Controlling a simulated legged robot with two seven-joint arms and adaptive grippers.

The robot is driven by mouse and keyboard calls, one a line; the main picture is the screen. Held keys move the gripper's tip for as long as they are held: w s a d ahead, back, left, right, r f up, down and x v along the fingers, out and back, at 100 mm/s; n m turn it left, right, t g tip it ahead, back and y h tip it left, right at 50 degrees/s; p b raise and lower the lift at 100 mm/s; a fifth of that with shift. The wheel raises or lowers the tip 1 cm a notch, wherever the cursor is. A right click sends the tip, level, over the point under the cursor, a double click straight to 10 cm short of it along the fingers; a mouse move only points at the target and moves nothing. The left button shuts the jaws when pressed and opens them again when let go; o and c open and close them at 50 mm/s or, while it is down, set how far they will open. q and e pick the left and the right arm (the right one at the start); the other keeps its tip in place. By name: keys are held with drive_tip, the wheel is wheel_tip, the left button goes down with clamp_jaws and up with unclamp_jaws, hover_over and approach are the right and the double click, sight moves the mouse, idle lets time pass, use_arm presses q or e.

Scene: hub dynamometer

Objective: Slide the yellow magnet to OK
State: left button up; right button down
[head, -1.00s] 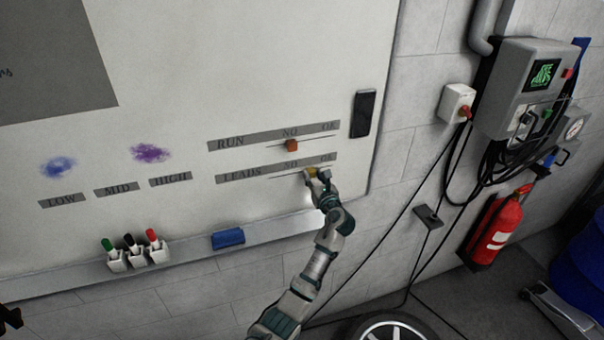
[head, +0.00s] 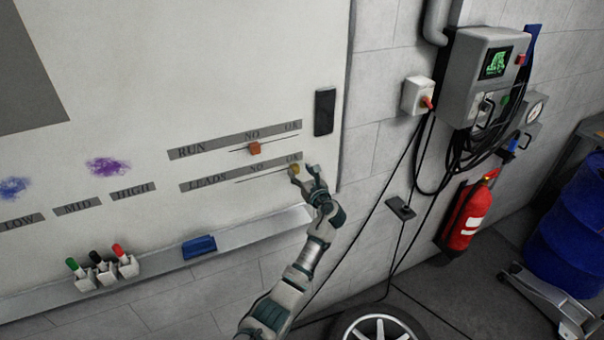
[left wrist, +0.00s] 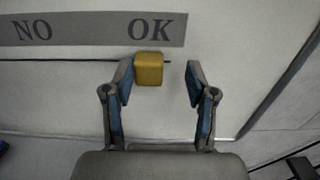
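The yellow magnet (head: 294,169) is a small block on the whiteboard, on the LEADS line. In the left wrist view the yellow magnet (left wrist: 149,69) sits right under the word OK (left wrist: 151,28), near the line's right end. My left gripper (head: 306,174) is at the board by the magnet. In the left wrist view the left gripper (left wrist: 160,78) has its fingers spread. The left finger is close beside the magnet, and I cannot tell whether it touches. A clear gap lies between the magnet and the right finger. My right gripper is not in view.
An orange magnet (head: 254,149) sits on the RUN line above, under NO. A black bar (head: 324,112) is at the board's right edge. The tray below holds a blue eraser (head: 199,247) and several markers (head: 101,268). A grey wall unit (head: 485,75) with cables hangs at right.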

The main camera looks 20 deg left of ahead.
use_arm(q)
drive_tip(key=shift+s+a, duration=0.1)
drive_tip(key=shift+a, duration=0.3)
drive_tip(key=shift+s, duration=0.15)
drive_tip(key=shift+s+d+f, duration=0.15)
drive_tip(key=shift+s, duration=0.05)
drive_tip(key=v, duration=1.1)
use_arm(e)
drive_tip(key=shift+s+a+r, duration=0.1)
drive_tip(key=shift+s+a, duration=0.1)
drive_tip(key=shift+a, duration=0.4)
